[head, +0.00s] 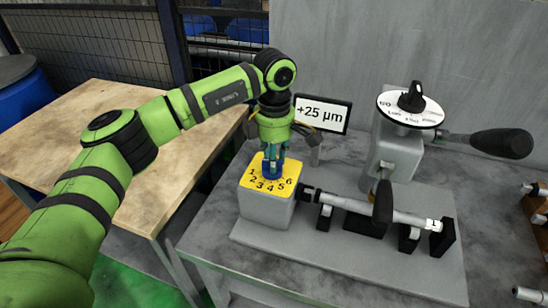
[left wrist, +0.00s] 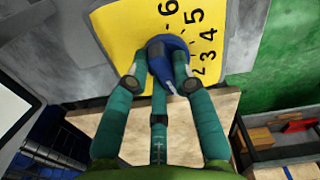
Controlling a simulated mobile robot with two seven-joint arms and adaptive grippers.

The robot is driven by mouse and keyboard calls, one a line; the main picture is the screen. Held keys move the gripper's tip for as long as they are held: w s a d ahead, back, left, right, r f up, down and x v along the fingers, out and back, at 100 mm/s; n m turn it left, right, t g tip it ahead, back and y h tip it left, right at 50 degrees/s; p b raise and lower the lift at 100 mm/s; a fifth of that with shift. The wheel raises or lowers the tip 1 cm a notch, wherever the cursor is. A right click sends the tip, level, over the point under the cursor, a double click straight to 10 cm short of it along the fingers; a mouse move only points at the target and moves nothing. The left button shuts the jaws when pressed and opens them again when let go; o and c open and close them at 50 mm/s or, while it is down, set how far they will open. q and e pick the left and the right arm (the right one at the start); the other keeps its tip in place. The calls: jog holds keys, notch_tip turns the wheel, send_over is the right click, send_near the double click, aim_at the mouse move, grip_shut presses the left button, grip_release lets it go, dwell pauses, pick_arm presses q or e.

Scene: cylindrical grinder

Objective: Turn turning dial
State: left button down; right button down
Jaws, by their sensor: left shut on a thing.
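A blue dial (head: 270,174) sits on the yellow number plate (head: 251,183) on top of a grey block. The plate is marked 1 to 6. My left gripper (head: 272,162) points down from above with its fingers closed around the dial. In the left wrist view the blue dial (left wrist: 166,50) is between the teal fingers (left wrist: 158,84), and a small pale mark on it shows near them. The fingers partly hide the dial, so I cannot tell which number it points to. My right gripper is not in view.
A display (head: 321,114) reading +25 µm stands behind the block. A black knob on a white disc (head: 408,110) tops the grinder head, with a black handle (head: 500,143) to its right. A shaft (head: 360,207) lies on supports. A wooden table (head: 120,150) is at left.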

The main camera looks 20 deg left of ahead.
pick_arm(q)
jog(key=shift+r, duration=0.1)
jog(key=c, duration=1)
grip_release()
jog(key=shift+c, duration=0.2)
notch_tip(320, 180, up, 12)
